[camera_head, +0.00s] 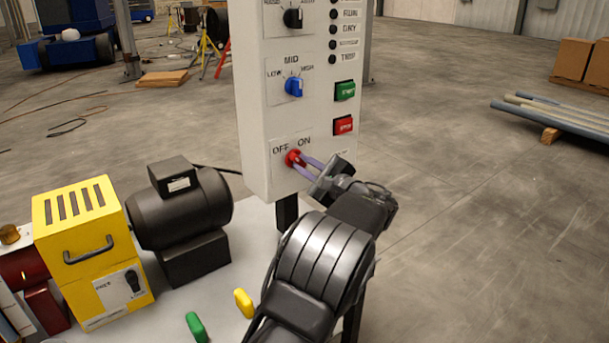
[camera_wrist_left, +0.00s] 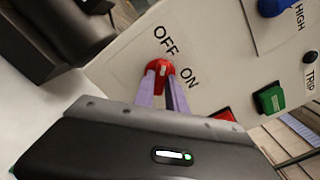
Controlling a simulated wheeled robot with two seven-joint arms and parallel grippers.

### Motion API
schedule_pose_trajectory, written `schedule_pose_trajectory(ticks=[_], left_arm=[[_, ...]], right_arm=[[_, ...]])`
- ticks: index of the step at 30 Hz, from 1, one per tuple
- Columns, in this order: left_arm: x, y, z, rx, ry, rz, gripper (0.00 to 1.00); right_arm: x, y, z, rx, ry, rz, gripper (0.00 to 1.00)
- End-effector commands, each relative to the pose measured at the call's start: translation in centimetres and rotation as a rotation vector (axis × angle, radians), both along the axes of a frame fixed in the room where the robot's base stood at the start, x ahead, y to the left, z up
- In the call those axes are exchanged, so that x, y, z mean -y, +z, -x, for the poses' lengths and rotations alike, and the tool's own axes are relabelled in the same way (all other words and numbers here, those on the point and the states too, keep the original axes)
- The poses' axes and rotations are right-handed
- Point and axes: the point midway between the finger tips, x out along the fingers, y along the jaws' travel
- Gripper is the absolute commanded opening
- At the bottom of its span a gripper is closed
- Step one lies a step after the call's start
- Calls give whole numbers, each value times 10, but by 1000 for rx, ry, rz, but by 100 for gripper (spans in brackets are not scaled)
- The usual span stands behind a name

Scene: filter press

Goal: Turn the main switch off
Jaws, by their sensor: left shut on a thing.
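The main switch is a red rotary knob (camera_head: 294,158) low on the white control panel (camera_head: 254,110), with OFF and ON printed above it. It also shows in the left wrist view (camera_wrist_left: 161,67), where its pale mark sits between the two labels, nearer OFF as far as I can tell. My left gripper (camera_head: 302,162) reaches in from the lower right, and its pale purple fingers are shut on the knob. In the left wrist view the fingers (camera_wrist_left: 162,88) lie on both sides of it. My right gripper is not in view.
Above the switch are a blue knob (camera_head: 294,87), a black knob (camera_head: 293,18), a green button (camera_head: 345,90) and a red button (camera_head: 343,125). A black motor (camera_head: 180,205) and a yellow box (camera_head: 80,240) stand left of the panel. Green (camera_head: 195,327) and yellow (camera_head: 244,303) handles are below.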

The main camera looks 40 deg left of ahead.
Motion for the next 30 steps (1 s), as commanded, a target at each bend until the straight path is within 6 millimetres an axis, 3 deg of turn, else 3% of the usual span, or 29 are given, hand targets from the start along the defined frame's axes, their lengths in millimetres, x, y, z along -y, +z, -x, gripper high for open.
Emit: schedule_pose_trajectory(ticks=[5, 19, 20, 27, 30], left_arm=[[0, -2, 0, 51, 1, 18, 0], [0, 0, 0, 69, 1, 23, 0], [0, 0, 0, 69, 1, 23, 18], [0, 0, 0, 68, 0, 22, 38], [0, 0, 0, 68, 0, 22, 38]], right_arm=[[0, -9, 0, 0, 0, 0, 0], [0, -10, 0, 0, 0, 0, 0], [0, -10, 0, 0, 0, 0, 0], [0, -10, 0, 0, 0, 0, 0], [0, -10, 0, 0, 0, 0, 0]])
